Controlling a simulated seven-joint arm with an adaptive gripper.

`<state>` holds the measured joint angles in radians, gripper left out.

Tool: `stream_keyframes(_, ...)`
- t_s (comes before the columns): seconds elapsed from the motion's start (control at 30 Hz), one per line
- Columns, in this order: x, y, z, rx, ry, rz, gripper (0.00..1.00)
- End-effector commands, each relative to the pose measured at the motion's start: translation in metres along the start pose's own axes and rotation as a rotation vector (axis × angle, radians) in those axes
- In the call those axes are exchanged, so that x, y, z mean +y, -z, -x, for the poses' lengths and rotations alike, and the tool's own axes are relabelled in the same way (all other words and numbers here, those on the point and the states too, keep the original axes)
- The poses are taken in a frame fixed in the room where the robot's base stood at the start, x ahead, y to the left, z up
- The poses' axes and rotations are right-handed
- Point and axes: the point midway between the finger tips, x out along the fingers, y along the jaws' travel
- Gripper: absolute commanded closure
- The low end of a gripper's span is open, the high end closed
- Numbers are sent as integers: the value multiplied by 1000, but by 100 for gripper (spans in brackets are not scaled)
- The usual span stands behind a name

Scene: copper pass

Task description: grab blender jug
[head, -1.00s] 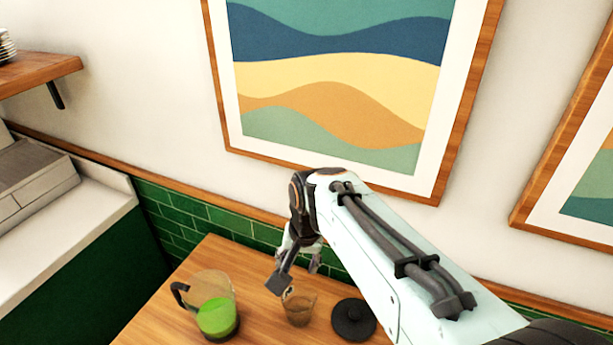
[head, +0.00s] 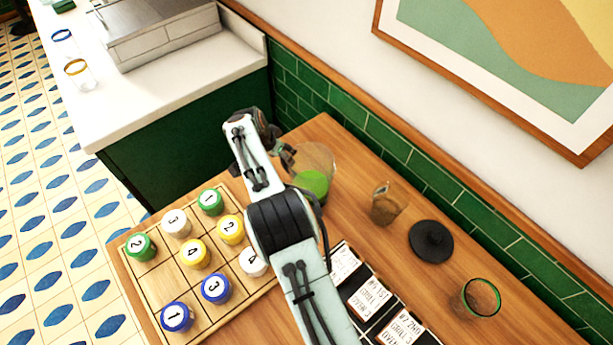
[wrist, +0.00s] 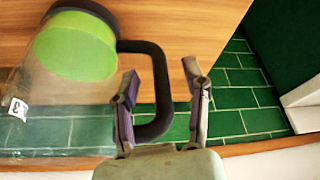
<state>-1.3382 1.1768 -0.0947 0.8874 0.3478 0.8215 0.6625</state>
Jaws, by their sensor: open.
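The blender jug (head: 314,182) is clear, with green contents at its bottom and a black handle. It stands on the wooden table in the head view, partly behind my arm. In the wrist view the jug (wrist: 75,48) is on the left, and its handle (wrist: 161,85) shows between my two fingers. My gripper (wrist: 160,74) is open, with a finger to either side of the handle and gaps visible. In the head view my gripper (head: 284,152) is at the jug's upper left, small and partly hidden by my wrist.
A brown-tinted glass (head: 387,204), a black round lid (head: 431,241) and a green-rimmed glass (head: 477,298) stand right of the jug. A wooden grid board (head: 163,262) with numbered pieces lies left of my arm. Label cards (head: 368,297) lie in front. A green tiled wall (head: 400,150) runs behind.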

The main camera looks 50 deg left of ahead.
Motion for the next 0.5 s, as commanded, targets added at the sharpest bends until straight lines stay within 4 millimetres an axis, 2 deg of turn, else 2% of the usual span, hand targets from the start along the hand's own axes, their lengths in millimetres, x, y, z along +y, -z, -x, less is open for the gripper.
stream_keyframes(0.1, 0, 0, -9, 0, 0, 0, 53)
stream_keyframes(0.33, 0, 0, -10, 1, 2, 0, 53)
stream_keyframes(0.37, 0, 0, -10, 1, 2, 0, 57)
stream_keyframes(0.5, 0, 0, -10, 0, 2, 0, 100)
